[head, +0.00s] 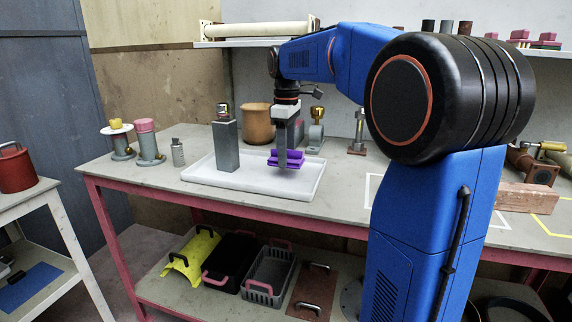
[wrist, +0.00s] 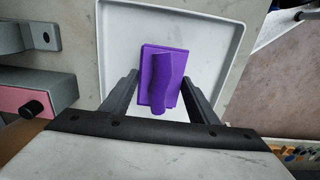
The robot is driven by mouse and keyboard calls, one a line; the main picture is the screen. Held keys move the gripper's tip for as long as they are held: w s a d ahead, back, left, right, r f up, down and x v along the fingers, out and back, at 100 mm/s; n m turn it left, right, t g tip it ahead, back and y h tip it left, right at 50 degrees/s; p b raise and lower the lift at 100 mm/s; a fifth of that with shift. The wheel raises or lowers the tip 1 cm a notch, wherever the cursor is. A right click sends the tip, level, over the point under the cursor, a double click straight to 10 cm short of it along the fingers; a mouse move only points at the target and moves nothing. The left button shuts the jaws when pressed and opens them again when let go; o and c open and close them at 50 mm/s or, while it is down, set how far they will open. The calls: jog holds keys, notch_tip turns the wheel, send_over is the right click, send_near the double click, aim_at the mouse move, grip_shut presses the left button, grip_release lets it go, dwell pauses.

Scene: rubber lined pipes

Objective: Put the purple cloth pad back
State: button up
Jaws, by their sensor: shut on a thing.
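The purple cloth pad (head: 286,159) is a small block with a flat base and a raised, narrower grip. In the wrist view the pad (wrist: 163,78) lies between the two dark fingers of my gripper (wrist: 160,98), which is shut on it. In the head view my gripper (head: 288,150) points straight down over the white tray (head: 205,174). The pad is over the right part of the tray; I cannot tell whether it touches the tray floor. The tray also shows in the wrist view (wrist: 118,14), behind the pad.
A grey rectangular block (head: 226,147) stands upright in the tray's left part. A brown pot (head: 258,124) and a grey pipe fitting (head: 316,137) stand behind the tray. Several fittings, including a pink-topped one (head: 147,142), stand at left. The tray's front is clear.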

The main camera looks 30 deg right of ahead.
jog(key=shift+f, duration=1.85)
jog(key=shift+f, duration=0.1)
jog(key=o, duration=1)
notch_tip(320, 180, up, 12)
jog(key=shift+r, duration=0.15)
